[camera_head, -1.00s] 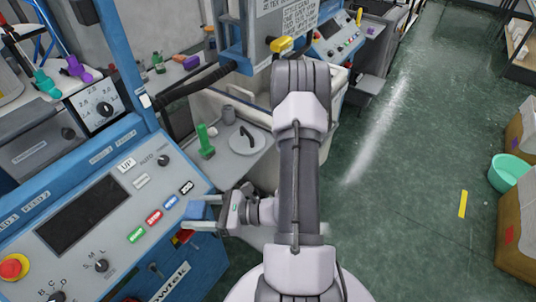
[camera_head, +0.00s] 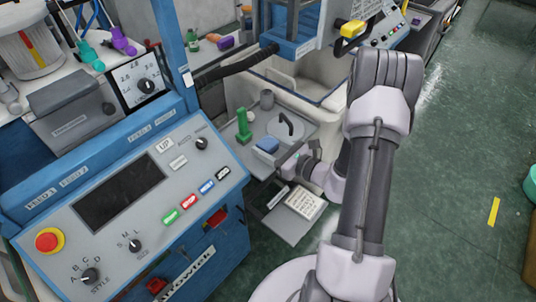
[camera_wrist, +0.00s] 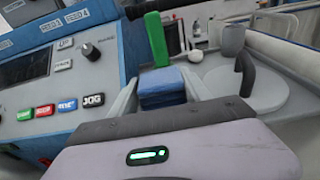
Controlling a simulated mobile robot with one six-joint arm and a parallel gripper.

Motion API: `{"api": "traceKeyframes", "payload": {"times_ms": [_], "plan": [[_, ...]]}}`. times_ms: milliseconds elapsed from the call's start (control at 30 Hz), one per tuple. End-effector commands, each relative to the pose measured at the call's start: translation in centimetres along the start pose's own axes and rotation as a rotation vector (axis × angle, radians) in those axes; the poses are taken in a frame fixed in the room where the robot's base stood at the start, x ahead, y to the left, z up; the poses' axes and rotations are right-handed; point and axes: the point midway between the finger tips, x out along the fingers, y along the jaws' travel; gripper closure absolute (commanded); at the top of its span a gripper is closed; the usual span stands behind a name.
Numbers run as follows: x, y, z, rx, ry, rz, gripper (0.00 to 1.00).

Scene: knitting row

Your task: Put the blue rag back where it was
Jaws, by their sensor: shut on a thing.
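The blue rag (camera_wrist: 162,88) is a small folded blue block between my gripper's fingers (camera_wrist: 160,98) in the wrist view. In the head view the blue rag (camera_head: 267,146) shows at the end of my gripper (camera_head: 276,157), above or at the near left part of a grey tray-like shelf (camera_head: 308,130). My gripper is shut on the rag. Whether the rag touches the shelf cannot be told. The rag's underside is hidden.
On the shelf stand a green upright piece (camera_head: 243,126), a grey cup (camera_head: 267,98) and a round plate with a dark handle (camera_head: 287,124). The control panel (camera_head: 60,225) is close on the left. A lower shelf holds a paper card (camera_head: 305,202). Green floor lies open at right.

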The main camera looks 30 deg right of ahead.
Motion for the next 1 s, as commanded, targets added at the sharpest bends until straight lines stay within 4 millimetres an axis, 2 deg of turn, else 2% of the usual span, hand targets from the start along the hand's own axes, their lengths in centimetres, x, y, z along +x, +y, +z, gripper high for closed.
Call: {"api": "traceKeyframes", "payload": {"times_ms": [200, 533, 567, 633, 1000], "plan": [[0.7, -0.1, -3.7, 0.003, 0.002, 0.0, 0.77], [0.7, -0.1, -3.9, 0.0, 0.001, 0.0, 0.77], [0.6, -0.1, -3.8, 0.0, 0.001, 0.0, 0.38], [0.6, -0.1, -3.7, 0.0, 0.001, 0.0, 0.25], [0.6, -0.1, -3.2, 0.0, 0.001, 0.0, 0.23]]}}
